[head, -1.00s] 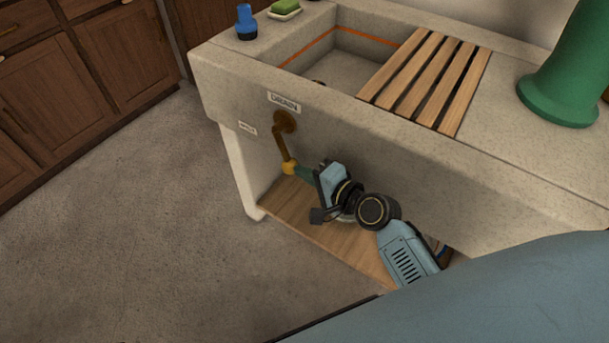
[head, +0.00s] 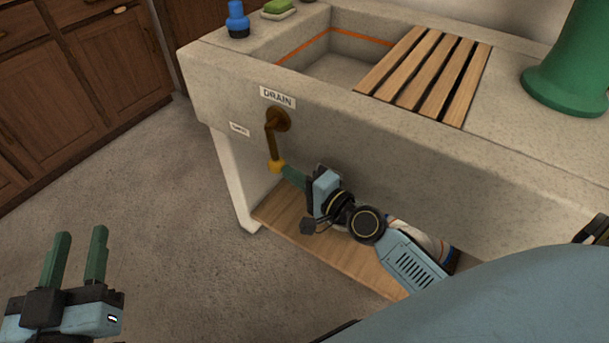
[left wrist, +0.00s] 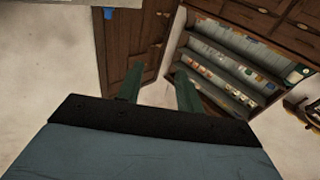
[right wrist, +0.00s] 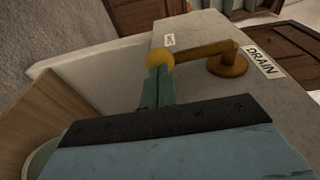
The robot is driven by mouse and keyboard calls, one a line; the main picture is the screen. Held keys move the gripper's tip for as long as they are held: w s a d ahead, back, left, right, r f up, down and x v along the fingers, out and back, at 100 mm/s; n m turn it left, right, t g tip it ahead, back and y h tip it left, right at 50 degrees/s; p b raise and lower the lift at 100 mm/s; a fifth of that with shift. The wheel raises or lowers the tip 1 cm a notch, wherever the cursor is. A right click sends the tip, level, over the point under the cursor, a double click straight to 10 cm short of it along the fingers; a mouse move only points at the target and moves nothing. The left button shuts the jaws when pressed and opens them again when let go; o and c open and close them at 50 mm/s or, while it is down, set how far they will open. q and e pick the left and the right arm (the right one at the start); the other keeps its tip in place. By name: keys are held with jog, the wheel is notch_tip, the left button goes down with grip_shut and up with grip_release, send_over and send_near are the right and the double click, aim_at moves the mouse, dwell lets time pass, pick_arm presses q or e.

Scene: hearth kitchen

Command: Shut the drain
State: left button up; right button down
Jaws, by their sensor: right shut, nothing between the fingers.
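The drain lever is a brown metal handle (head: 271,143) on a round mount on the sink's front, below the DRAIN label (head: 278,97). It hangs down and ends in a yellow knob (head: 277,167). The right wrist view shows the handle (right wrist: 203,50) and the knob (right wrist: 160,60) close up. My right gripper (head: 287,171) is shut and empty, its green fingertips (right wrist: 158,72) at the knob, apparently touching it. My left gripper (head: 82,232) is open and empty over the floor at lower left; its fingers also show in the left wrist view (left wrist: 157,82).
A smaller label (head: 240,129), unreadable, is left of the lever. A wooden shelf (head: 278,225) lies under the sink. A slatted board (head: 425,70), blue bottle (head: 237,20), sponge (head: 278,10) and green object (head: 570,75) are on top. Open floor lies left.

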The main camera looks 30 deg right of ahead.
jog(key=w+a+b, duration=0.1)
jog(key=w+a+f, duration=0.1)
jog(key=w, duration=0.1)
jog(key=shift+w+f+b, duration=0.15)
jog(key=shift+f+b, duration=0.05)
jog(key=shift+b, duration=0.15)
pick_arm(q)
notch_tip(320, 180, up, 6)
jog(key=s+t+h, duration=0.1)
jog(key=t, duration=0.3)
jog(key=shift+s+d+p, duration=0.2)
jog(key=shift+s+p, duration=0.1)
pick_arm(e)
jog(key=shift+a+x, duration=0.25)
jog(key=shift+x, duration=1.55)
jog(key=shift+f, duration=0.1)
pick_arm(q)
jog(key=shift+f, duration=0.15)
